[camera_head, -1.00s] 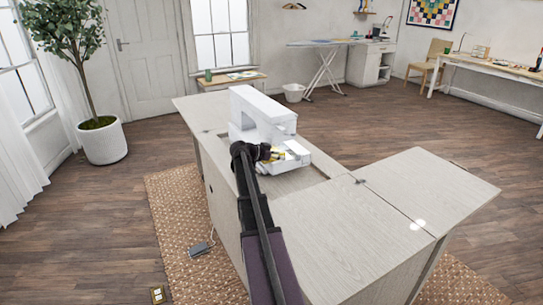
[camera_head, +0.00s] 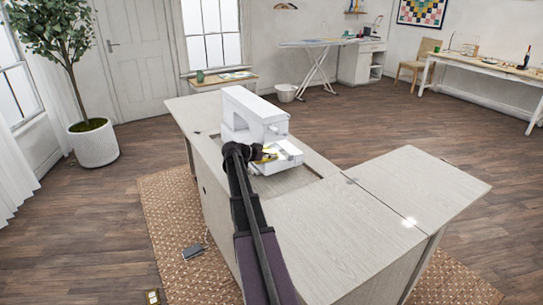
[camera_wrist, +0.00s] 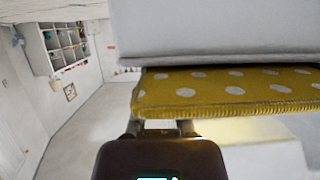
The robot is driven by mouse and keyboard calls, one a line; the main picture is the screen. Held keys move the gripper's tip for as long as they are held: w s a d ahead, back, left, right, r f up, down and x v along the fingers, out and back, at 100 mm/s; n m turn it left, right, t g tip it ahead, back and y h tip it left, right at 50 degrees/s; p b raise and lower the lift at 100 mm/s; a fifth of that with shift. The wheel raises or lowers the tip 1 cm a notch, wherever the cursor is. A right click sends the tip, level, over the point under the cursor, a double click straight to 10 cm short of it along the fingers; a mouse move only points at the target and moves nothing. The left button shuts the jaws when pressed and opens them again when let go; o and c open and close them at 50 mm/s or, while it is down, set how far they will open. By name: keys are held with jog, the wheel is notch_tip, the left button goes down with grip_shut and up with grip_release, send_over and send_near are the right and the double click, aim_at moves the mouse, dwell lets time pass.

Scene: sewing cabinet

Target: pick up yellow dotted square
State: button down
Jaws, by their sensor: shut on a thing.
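The yellow square with white dots (camera_wrist: 225,92) fills the upper right of the wrist view, its stitched near edge facing me. It lies close below the white head of the sewing machine (camera_wrist: 210,30). My gripper (camera_wrist: 162,127) is shut on the square's near edge; the fingertips are partly hidden beneath it. In the head view my gripper (camera_head: 262,153) is at the front of the white sewing machine (camera_head: 250,108), with a little yellow showing beside the fingers. I cannot tell whether the square touches the machine bed.
The machine stands in the pale wooden cabinet (camera_head: 330,230), whose side leaf (camera_head: 420,180) is bare. A woven rug (camera_head: 165,215) lies below. A potted plant (camera_head: 95,143) stands at left; an ironing board (camera_head: 318,44) and a work table (camera_head: 490,66) stand behind.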

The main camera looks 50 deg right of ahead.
jog(key=w+a, duration=0.2)
jog(key=a, duration=0.6)
jog(key=w+a, duration=0.3)
jog(key=a, duration=0.6)
jog(key=shift+w, duration=0.25)
